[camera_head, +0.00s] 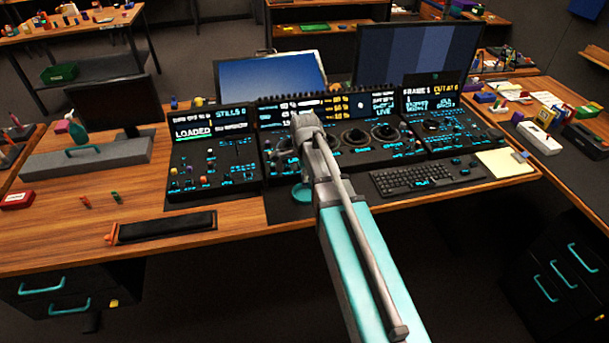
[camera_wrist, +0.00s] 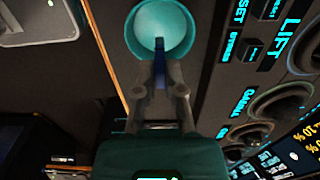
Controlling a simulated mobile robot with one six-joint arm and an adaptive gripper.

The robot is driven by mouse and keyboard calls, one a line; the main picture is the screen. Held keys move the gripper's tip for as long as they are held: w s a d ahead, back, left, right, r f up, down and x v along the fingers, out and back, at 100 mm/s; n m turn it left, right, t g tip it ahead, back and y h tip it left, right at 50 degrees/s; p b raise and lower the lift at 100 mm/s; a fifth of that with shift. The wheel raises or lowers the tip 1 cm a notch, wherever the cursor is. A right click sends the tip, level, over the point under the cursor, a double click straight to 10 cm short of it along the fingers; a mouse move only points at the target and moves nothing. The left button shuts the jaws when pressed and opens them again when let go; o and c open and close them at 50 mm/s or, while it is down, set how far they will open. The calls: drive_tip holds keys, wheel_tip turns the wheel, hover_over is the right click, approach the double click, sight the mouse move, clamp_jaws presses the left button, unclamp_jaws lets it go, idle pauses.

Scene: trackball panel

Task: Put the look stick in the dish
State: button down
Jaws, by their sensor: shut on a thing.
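My gripper (camera_wrist: 160,68) is shut on the look stick (camera_wrist: 159,76), a small dark blue stick, in the wrist view. The dish (camera_wrist: 142,30) is a round teal bowl just beyond the fingertips. The stick's far tip overlaps the dish's opening in this view. I cannot tell whether the tip is above the dish or touching it. In the head view, the dish (camera_head: 302,193) stands on the desk in front of the panel, partly beside my arm. My arm hides the gripper and the stick there.
The control panel (camera_head: 215,160) with knobs and lit screens lies close around the dish. A keyboard (camera_head: 412,180) and a yellow note pad (camera_head: 503,163) are to the right. The desk's front edge is near the dish.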

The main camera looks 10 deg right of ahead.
drive_tip(key=shift+f+b, duration=1.65)
drive_tip(key=shift+f, duration=0.3)
drive_tip(key=c, duration=0.7)
unclamp_jaws()
drive_tip(key=shift+o, duration=0.2)
drive_tip(key=shift+r, duration=0.1)
wheel_tip(320, 180, up, 7)
drive_tip(key=p, duration=0.7)
